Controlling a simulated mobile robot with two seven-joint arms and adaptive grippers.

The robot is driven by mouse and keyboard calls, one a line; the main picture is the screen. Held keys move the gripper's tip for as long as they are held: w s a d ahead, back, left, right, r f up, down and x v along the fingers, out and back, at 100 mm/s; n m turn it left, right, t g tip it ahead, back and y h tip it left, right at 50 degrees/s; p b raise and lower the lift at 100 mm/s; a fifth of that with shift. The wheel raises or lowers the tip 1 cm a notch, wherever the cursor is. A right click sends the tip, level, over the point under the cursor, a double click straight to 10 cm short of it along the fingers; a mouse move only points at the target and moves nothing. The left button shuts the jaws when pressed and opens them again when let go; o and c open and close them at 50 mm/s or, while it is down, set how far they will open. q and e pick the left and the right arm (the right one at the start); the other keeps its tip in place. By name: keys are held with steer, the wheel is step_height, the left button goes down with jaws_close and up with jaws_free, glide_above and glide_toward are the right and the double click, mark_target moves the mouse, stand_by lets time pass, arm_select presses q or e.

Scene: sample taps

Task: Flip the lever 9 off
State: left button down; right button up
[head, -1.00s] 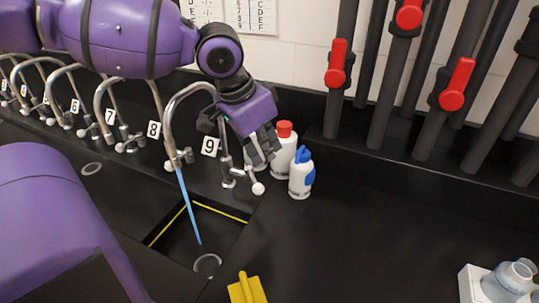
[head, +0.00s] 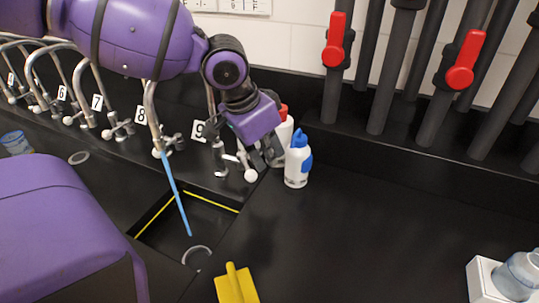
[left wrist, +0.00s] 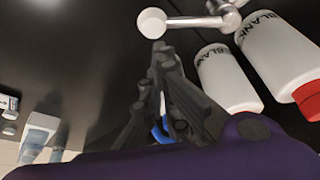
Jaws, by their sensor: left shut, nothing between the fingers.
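Tap 9 stands by the label 9 (head: 199,130); its gooseneck passes partly behind my arm. A blue stream (head: 176,195) runs from its spout into the sink (head: 212,215). Its lever ends in a white ball (head: 250,175), which also shows in the left wrist view (left wrist: 151,22). My left gripper (head: 265,162) is shut and empty, right beside the lever. In the left wrist view the fingertips (left wrist: 161,46) are just below the ball; I cannot tell whether they touch it. My right gripper is not in view.
A white bottle with a blue top (head: 298,160) and a red-capped bottle (head: 284,140) stand close to the right of the gripper. A yellow object (head: 236,285) lies at the front. Red-handled pipes (head: 335,40) stand at the back right. The counter at right is mostly clear.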

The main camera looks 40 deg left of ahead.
arm_select(q)
steer(key=shift+s, duration=0.3)
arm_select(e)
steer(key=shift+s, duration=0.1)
